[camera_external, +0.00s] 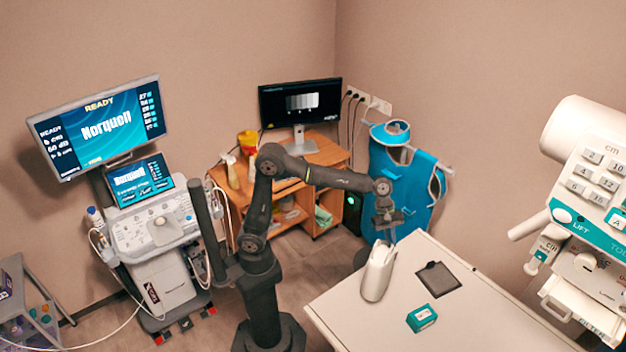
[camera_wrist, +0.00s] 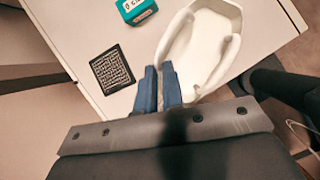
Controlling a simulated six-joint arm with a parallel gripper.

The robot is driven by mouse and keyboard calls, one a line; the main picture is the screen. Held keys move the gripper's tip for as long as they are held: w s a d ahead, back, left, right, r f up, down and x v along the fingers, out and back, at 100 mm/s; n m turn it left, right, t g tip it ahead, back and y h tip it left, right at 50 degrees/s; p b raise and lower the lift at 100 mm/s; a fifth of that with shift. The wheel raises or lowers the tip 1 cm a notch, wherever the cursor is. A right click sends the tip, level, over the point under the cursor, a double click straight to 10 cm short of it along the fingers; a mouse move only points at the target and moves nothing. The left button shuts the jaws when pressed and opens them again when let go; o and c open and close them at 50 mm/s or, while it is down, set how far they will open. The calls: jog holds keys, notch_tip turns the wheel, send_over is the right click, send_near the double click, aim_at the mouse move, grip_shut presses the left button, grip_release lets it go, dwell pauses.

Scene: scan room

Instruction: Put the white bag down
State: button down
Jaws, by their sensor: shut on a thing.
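The white bag (camera_external: 375,276) is a pale, open-topped holder at the left edge of the white table (camera_external: 470,317). In the wrist view the bag (camera_wrist: 211,48) shows its hollow inside and a looped side. My gripper (camera_external: 384,238) points down at the bag's upper end. In the wrist view its blue fingertips (camera_wrist: 159,72) are close together at the bag's near rim, shut on it. The exact contact is hard to see. I cannot tell whether the bag's underside touches the table.
A dark patterned square (camera_external: 438,279) and a teal box (camera_external: 422,318) lie on the table beside the bag. The table's right part is bare. A blue apron (camera_external: 405,185) hangs behind my gripper. A white machine (camera_external: 590,190) stands at the right.

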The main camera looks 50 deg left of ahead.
jog(key=shift+f, duration=1.9)
jog(key=c, duration=1.6)
grip_release()
jog(key=shift+f, duration=0.15)
jog(key=shift+o, duration=0.2)
jog(key=v, duration=1.2)
jog(key=x, duration=1.1)
jog(key=shift+s+d+f, duration=0.1)
jog(key=shift+d+f, duration=0.2)
jog(key=shift+r, duration=1.9)
